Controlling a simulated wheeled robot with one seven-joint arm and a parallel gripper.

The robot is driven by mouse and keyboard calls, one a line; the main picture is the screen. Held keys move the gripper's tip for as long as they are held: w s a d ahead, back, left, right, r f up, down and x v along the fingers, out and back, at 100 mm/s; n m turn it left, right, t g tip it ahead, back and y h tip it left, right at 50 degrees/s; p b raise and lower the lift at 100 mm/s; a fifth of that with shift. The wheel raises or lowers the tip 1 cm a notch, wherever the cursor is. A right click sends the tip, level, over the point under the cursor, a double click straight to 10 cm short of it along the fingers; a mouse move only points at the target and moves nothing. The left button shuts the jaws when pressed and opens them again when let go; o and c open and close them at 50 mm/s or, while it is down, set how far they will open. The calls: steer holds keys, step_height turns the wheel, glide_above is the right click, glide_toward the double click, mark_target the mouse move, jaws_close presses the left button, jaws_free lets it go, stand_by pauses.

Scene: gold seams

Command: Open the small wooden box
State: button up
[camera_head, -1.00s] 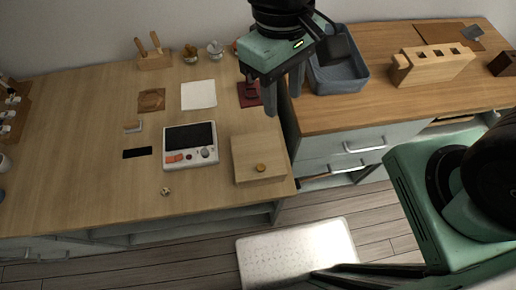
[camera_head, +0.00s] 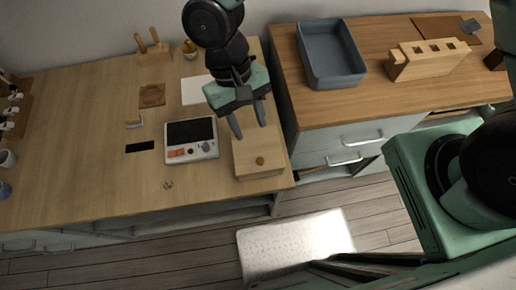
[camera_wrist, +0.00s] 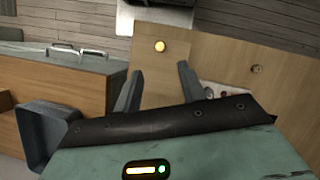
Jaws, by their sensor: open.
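The small wooden box (camera_head: 252,152) sits shut near the front right corner of the left table. It is light wood with a round brass-coloured knob (camera_head: 260,161) near the front edge of its top. In the wrist view the box (camera_wrist: 162,75) lies beyond the fingers, with the knob (camera_wrist: 160,46) near its far edge. My gripper (camera_head: 249,121) is open and empty, above the rear part of the box and apart from the knob. In the wrist view my two fingers (camera_wrist: 158,85) are spread on either side of the box's near part.
A device with a dark screen (camera_head: 191,139) stands just left of the box. A blue-grey bin (camera_head: 335,75) and a slotted wooden block (camera_head: 428,65) stand on the right counter. A white sheet (camera_head: 194,92) lies behind. A pale perforated board (camera_head: 292,252) is on the floor in front.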

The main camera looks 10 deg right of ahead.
mark_target(260, 160)
steer(key=p+x, duration=0.1)
steer(key=x, duration=0.9)
jaws_close()
